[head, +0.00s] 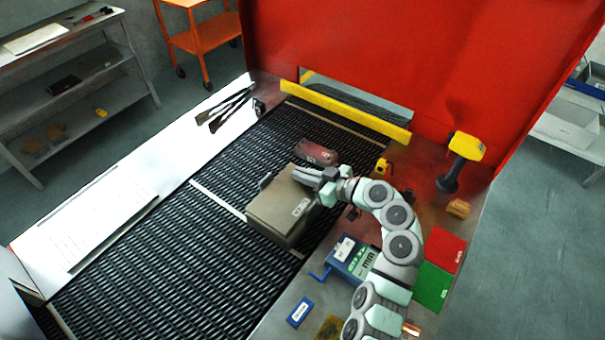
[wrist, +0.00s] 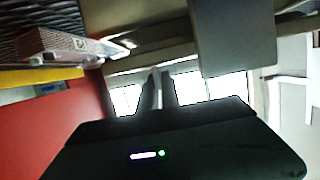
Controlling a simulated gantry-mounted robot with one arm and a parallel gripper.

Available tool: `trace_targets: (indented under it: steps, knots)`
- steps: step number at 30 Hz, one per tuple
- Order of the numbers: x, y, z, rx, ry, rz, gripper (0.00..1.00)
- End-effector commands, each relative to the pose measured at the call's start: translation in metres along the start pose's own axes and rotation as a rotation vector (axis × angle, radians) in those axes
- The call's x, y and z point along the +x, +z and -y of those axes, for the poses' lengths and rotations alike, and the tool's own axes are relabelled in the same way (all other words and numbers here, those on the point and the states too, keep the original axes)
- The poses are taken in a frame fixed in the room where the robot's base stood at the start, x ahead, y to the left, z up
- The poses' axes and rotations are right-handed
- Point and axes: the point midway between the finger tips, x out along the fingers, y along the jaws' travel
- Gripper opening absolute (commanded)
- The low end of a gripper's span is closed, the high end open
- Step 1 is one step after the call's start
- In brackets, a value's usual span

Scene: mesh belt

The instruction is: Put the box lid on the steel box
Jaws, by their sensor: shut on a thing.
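The steel box (head: 275,231) is grey-taupe and sits on the mesh belt. The box lid (head: 283,201) shows as the flat taupe top over it, with a small white label. Whether the lid is fully seated or slightly raised I cannot tell. My gripper (head: 312,177) is at the far right corner of the lid and shut on it; the exact contact is hard to make out. In the wrist view, my gripper's dark fingers (wrist: 155,90) point up the picture, and a plain grey panel (wrist: 235,38), of the box or lid, shows beside them.
A reddish-brown labelled carton (head: 316,151) lies on the belt just behind the box. A yellow bar (head: 345,112) crosses the far belt. The near-left belt is clear.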

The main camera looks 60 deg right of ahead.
Motion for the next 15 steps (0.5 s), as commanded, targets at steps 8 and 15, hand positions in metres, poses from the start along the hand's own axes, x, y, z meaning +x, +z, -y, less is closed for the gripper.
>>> trace_targets:
  steps: [8, 15]
  knots:
    - [0.0012, 0.0025, -0.0002, -0.001, 0.0, -0.002, 0.0]
    - [0.0025, 0.0064, -0.0001, -0.001, 0.0, -0.002, 0.0]
